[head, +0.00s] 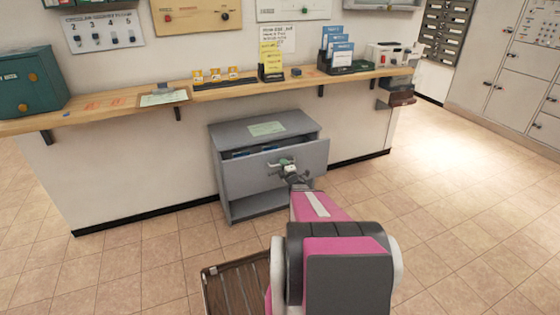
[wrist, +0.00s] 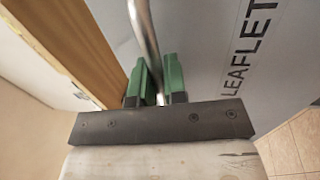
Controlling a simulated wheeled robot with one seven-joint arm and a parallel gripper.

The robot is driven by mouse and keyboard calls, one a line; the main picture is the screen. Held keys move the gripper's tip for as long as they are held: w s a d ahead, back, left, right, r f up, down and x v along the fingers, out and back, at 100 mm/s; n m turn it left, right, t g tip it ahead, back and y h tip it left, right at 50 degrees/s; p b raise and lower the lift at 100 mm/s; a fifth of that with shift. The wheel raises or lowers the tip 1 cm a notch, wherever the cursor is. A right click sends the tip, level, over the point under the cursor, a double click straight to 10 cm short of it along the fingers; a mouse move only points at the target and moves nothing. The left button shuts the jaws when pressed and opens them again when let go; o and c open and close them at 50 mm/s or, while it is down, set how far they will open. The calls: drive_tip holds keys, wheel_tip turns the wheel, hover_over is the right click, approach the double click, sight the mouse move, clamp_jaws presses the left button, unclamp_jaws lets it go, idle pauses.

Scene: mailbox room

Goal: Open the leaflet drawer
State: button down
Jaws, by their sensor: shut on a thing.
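The leaflet drawer (head: 245,172) is in the upper part of a grey cabinet under the counter. Its front stands forward of the cabinet, and dark blue leaflets (head: 252,152) show inside, so it is partly open. In the wrist view, the drawer front (wrist: 205,50) carries the word LEAFLET. My gripper (head: 287,166) is at the drawer front. In the wrist view, its green fingers (wrist: 158,88) are shut on the metal bar handle (wrist: 143,30), one on each side. The handle's lower end is hidden behind the gripper.
The cabinet (head: 221,185) has an open space below the drawer. A wooden counter (head: 215,93) runs above it. A brown slatted crate (head: 236,283) lies on the floor, left of my arm. The tiled floor to the right is clear.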

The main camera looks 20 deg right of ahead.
drive_tip(key=s, duration=1.2)
drive_tip(key=shift+d, duration=0.2)
drive_tip(key=c, duration=1.2)
unclamp_jaws()
